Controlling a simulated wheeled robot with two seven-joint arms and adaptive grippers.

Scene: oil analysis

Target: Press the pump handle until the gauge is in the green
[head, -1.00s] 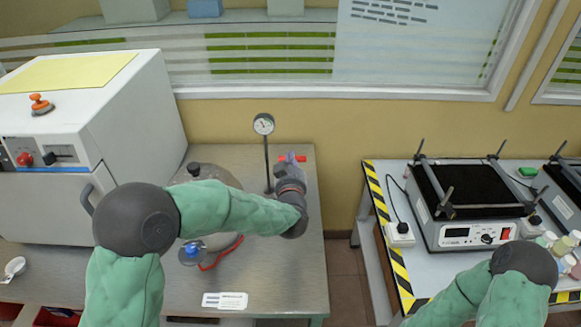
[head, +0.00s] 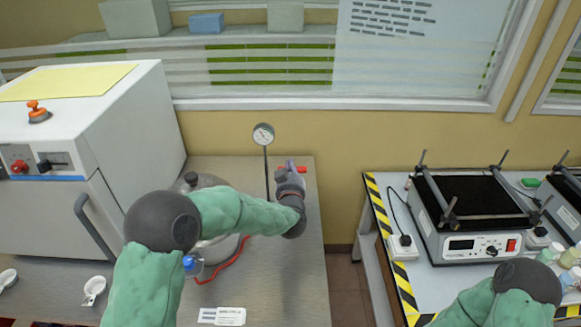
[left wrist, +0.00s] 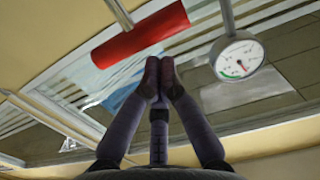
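The pump's red handle (head: 309,170) shows at the back right of the left table, just past my left gripper. In the left wrist view the red handle (left wrist: 140,35) lies above the fingertips, with a gap visible between them in the picture. My left gripper (head: 291,167) has its fingertips together and holds nothing (left wrist: 158,72). The round white gauge (head: 263,134) stands on a thin post left of the handle. In the left wrist view its dial (left wrist: 237,58) shows green and red marks; I cannot tell the needle's reading. My right gripper is out of view.
A grey vessel (head: 206,180) with a red hose (head: 233,258) is partly hidden behind my left arm. A white machine (head: 80,190) stands left. White scoops (head: 93,288) and a label card (head: 222,316) lie in front. A striped table (head: 376,215) with instruments is right.

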